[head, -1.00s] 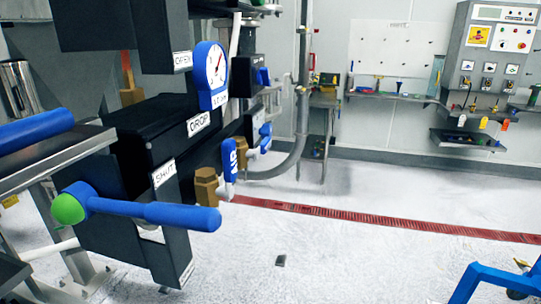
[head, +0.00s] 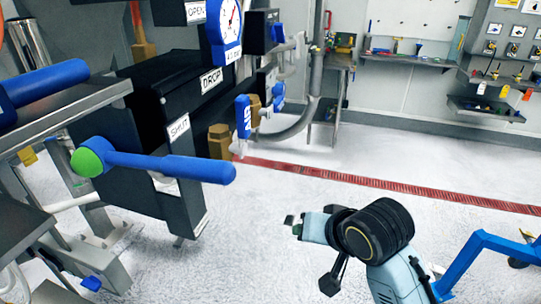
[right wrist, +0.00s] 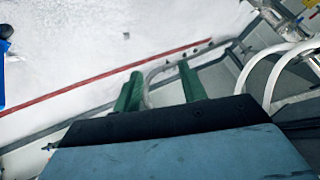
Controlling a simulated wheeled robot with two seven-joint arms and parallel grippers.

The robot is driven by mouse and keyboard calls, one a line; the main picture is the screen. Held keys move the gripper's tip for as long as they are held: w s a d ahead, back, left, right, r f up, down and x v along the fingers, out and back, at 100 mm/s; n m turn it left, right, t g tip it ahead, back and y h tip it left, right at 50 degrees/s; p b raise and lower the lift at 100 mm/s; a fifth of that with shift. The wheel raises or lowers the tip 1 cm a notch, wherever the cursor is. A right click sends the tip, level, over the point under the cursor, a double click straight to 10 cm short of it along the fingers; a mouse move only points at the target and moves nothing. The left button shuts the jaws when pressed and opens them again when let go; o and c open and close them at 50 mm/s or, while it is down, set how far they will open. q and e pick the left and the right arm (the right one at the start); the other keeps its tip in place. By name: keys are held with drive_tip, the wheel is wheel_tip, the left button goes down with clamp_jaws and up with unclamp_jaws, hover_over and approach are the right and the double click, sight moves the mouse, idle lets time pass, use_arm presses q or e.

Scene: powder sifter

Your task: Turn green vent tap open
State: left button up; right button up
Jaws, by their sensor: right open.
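I cannot make out a green vent tap for certain in either view. The nearest green part is a round green cap (head: 86,162) on the hub of a long blue lever (head: 175,166), beside the SHUT label in the head view. My right gripper (head: 292,222) is in the lower middle of the head view, apart from that lever and to its right, over the floor. In the right wrist view its two green fingers (right wrist: 159,76) are spread with nothing between them. My left gripper is not in view.
A black box with a DROP label (head: 211,81) and a white-faced gauge (head: 229,19) stand above the lever. Brass fittings with a blue handle (head: 243,116) sit behind. A wall shelf (head: 420,60) is at the back. White floor is clear in the middle.

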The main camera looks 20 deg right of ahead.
drive_tip(key=w+a+r+m+t+y, duration=0.1)
drive_tip(key=w+r+m+t, duration=0.25)
drive_tip(key=r, duration=0.95)
drive_tip(key=w+r+m+t, duration=0.25)
drive_tip(key=w+r, duration=0.25)
drive_tip(key=r, duration=0.7)
drive_tip(key=s+a+r+m+t+y, duration=0.1)
drive_tip(key=s+r+m+t, duration=0.2)
drive_tip(key=r, duration=0.9)
drive_tip(key=s+r+m, duration=0.3)
drive_tip(key=s+r, duration=0.1)
drive_tip(key=r, duration=0.8)
drive_tip(key=w+a, duration=0.1)
drive_tip(key=w, duration=0.3)
drive_tip(key=w+p, duration=0.1)
drive_tip(key=w, duration=0.3)
drive_tip(key=w+a+p, duration=0.1)
drive_tip(key=w, duration=0.3)
drive_tip(key=shift+w+a, duration=0.3)
clamp_jaws()
